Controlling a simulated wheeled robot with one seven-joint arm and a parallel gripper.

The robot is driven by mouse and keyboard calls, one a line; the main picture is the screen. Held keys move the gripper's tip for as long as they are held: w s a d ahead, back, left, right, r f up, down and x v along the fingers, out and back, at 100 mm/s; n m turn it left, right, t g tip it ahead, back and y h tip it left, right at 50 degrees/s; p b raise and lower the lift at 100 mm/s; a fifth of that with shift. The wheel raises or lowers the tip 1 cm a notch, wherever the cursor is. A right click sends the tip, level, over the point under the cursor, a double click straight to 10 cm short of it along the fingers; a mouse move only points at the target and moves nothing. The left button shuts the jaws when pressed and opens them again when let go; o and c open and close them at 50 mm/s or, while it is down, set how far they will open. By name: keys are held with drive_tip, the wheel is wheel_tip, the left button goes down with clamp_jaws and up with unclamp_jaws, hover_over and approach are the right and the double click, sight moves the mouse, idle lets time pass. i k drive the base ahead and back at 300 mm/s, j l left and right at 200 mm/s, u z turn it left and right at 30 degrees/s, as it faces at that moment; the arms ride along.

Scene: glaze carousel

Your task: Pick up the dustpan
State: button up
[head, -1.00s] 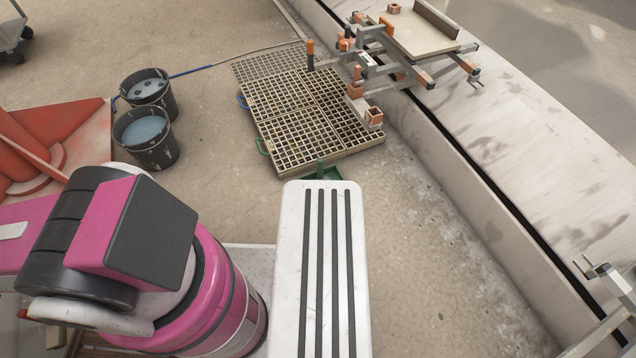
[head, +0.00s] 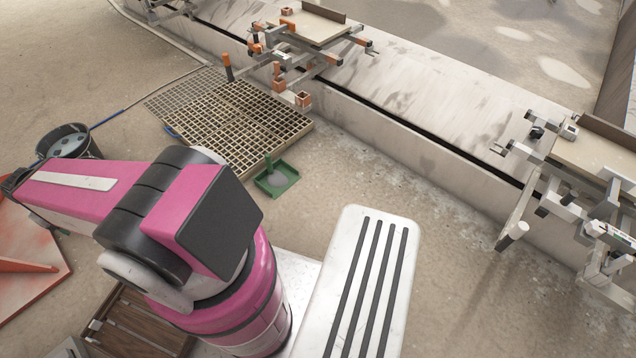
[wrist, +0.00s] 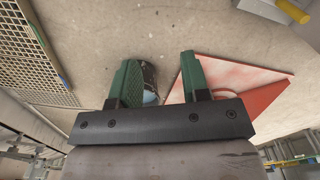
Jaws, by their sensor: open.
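The green dustpan (head: 277,179) lies on the concrete floor in the head view, just in front of the grating. Its short handle stands up at the back, and a greyish patch shows in its pan. My gripper (wrist: 160,85) shows in the wrist view with its two green fingers spread apart and nothing between them. Behind the fingers are a bucket and the floor, some way off. The dustpan cannot be made out in the wrist view. The gripper is out of sight in the head view, so its distance from the dustpan cannot be told.
A slatted floor grating (head: 235,125) lies behind the dustpan, beside a long pale conveyor wall (head: 420,150) carrying metal fixtures. A dark bucket (head: 68,143) and a red panel (head: 30,265) are at left. Bare floor lies right of the dustpan.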

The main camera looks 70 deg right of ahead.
sight(278, 176)
drive_tip(key=i+z, duration=0.1)
drive_tip(key=z, duration=1.85)
drive_tip(key=l+z, duration=0.1)
drive_tip(key=z, duration=0.4)
drive_tip(key=l+u, duration=0.1)
drive_tip(key=l, duration=0.35)
drive_tip(key=k+l+u, duration=0.1)
drive_tip(key=l, duration=0.3)
drive_tip(key=k+l+u, duration=0.1)
drive_tip(key=l, duration=0.35)
drive_tip(key=k+l, duration=0.2)
drive_tip(key=l, duration=0.2)
drive_tip(key=k+l+u, duration=0.15)
drive_tip(key=l, duration=0.3)
drive_tip(key=k+l+u, duration=0.1)
drive_tip(key=l, duration=0.3)
